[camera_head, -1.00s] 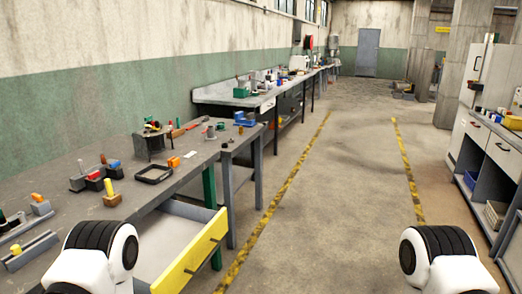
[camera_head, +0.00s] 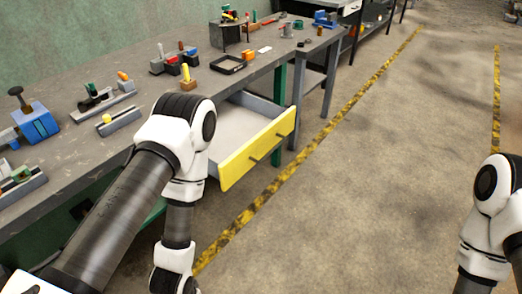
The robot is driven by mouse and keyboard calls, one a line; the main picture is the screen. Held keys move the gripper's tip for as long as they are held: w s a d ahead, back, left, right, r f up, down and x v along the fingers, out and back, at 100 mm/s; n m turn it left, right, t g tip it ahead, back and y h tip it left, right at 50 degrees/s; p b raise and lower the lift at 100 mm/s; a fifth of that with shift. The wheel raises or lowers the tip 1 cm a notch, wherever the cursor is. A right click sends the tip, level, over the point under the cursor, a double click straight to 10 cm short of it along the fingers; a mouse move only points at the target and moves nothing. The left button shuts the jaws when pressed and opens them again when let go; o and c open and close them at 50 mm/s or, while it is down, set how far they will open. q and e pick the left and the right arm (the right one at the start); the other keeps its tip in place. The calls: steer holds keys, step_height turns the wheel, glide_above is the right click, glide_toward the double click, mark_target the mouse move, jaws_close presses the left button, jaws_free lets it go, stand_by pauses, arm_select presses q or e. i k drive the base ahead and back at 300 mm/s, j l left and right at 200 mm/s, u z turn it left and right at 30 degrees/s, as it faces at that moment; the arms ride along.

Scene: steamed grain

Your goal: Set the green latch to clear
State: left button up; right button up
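On the workbench (camera_head: 70,150), a small green-topped piece (camera_head: 91,89) stands on a grey rail block that also carries an orange piece (camera_head: 123,76).
A yellow-fronted drawer (camera_head: 258,150) stands open from the bench. A blue block with a dark knob (camera_head: 36,122) and a grey rail with a yellow piece (camera_head: 119,121) are on the bench. A black tray (camera_head: 231,64) lies farther back. The floor (camera_head: 350,200) right of the bench is clear.

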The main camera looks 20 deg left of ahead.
mark_target(90, 85)
steer(key=u, duration=1.65)
steer(key=i+l+u, duration=0.15)
steer(key=u, duration=0.15)
steer(key=i+l+u, duration=0.2)
steer(key=u, duration=0.15)
